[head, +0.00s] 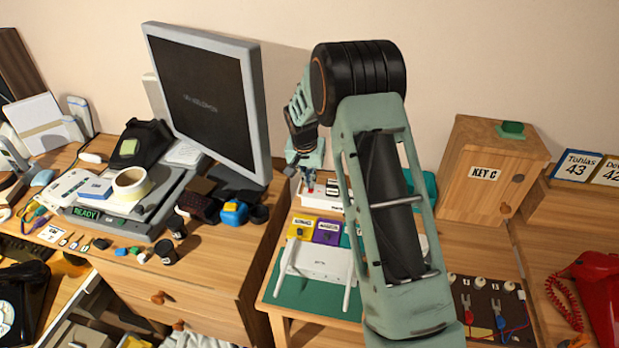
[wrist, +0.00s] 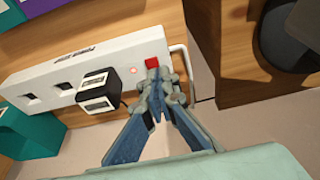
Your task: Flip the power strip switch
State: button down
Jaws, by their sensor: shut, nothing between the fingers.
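The white power strip (wrist: 85,68) lies across the wrist view, with "POWER STRIP" lettering on its side. Its red switch (wrist: 154,62) is at the right end, beside a small glowing red light (wrist: 133,71). A black plug (wrist: 99,91) sits in one socket, and two sockets to its left look empty. My gripper (wrist: 157,78) is shut and empty, its tips right at the switch and covering its lower part; I cannot tell whether they touch. In the head view my gripper (head: 309,183) is over the left end of the strip (head: 333,202), partly hidden by my arm.
A teal block (wrist: 30,135) stands close to the strip. A wooden cabinet edge (wrist: 262,95) and a dark object (wrist: 288,45) are at right in the wrist view. In the head view, a monitor (head: 205,95) stands left and a KEY C box (head: 490,172) right.

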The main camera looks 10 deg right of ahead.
jog(key=shift+w+f, duration=0.1)
jog(key=shift+f, duration=0.05)
jog(key=shift+s, duration=0.2)
jog(key=shift+s+a+b, duration=0.3)
jog(key=shift+s+b, duration=0.1)
jog(key=shift+s, duration=0.25)
jog(key=shift+r+p, duration=0.3)
jog(key=shift+r, duration=0.2)
jog(key=v, duration=1.3)
jog(key=shift+p, duration=0.45)
